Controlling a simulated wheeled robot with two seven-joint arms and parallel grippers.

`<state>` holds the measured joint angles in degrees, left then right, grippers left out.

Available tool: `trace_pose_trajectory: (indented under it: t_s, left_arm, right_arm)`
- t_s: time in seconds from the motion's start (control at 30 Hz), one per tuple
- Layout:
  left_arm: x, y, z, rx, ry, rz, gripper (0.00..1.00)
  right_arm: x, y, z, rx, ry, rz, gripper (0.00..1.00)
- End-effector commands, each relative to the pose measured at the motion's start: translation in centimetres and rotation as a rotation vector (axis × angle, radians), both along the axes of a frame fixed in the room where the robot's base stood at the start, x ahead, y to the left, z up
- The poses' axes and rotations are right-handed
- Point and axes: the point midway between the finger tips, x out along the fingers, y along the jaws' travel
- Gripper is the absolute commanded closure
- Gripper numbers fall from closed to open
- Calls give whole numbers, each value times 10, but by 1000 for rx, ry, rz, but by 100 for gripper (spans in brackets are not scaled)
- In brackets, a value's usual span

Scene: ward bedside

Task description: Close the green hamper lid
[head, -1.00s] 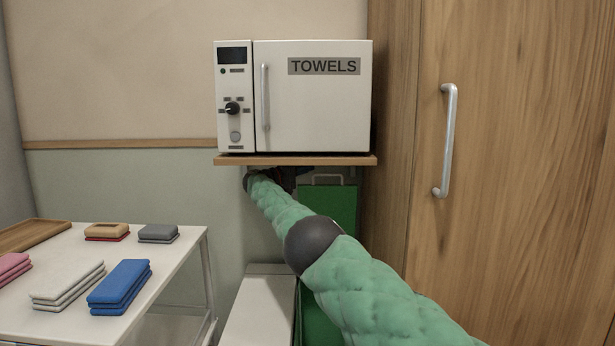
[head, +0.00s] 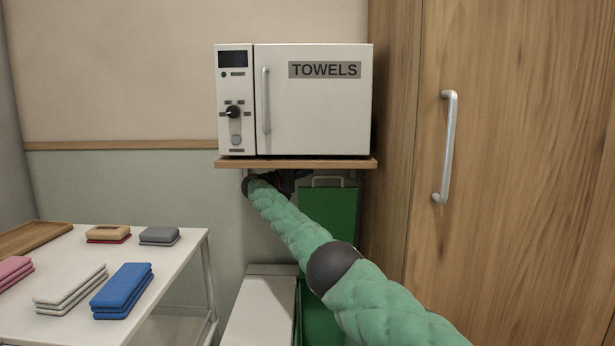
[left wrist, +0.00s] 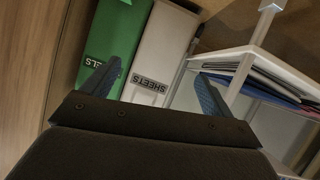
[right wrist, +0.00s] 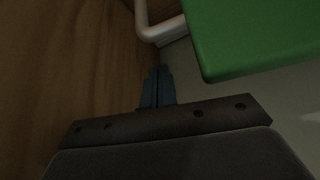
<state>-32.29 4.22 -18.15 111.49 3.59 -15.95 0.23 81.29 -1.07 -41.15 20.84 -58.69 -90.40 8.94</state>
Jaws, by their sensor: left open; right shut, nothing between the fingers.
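The green hamper lid (head: 328,215) stands raised, roughly upright, under the shelf in the head view, with a pale handle (head: 328,180) on its top edge. The green hamper body (head: 318,325) is below, partly hidden by my right arm. My right gripper (head: 286,183) is by the lid's upper left, mostly hidden by my arm. In the right wrist view my right gripper (right wrist: 157,75) is shut and empty, close to the lid (right wrist: 260,35) and handle (right wrist: 162,32); contact cannot be told. My left gripper (left wrist: 155,85) is open and empty, with the green hamper (left wrist: 112,40) beyond.
A white hamper (head: 262,315), labelled SHEETS, stands left of the green one. A towel cabinet (head: 315,110) sits on a shelf (head: 295,163) just above the lid. A wooden wardrobe (head: 530,170) bounds the right. A trolley (head: 185,255) with folded cloths is at left.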

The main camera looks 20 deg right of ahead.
Motion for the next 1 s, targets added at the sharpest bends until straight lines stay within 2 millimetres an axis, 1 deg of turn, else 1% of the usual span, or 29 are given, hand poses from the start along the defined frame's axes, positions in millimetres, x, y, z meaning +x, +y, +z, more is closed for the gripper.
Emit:
trace_pose_trajectory:
  t_s: [0.2, 0.57, 0.8, 1.0]
  left_arm:
    - [-22, 3, -32, 22, 110, -10, 13]
    - [-62, 8, -80, 56, 288, -27, 13]
    - [-70, 9, -89, 63, 321, -31, 13]
    - [-73, 10, -92, 65, 334, -32, 13]
  right_arm:
    - [-4, -1, -1, 0, 0, 0, 100]
    - [-12, -1, -2, 0, 0, 0, 100]
    - [-24, 0, -7, 0, -1, 0, 100]
    - [-30, 1, -8, 1, 0, 0, 100]
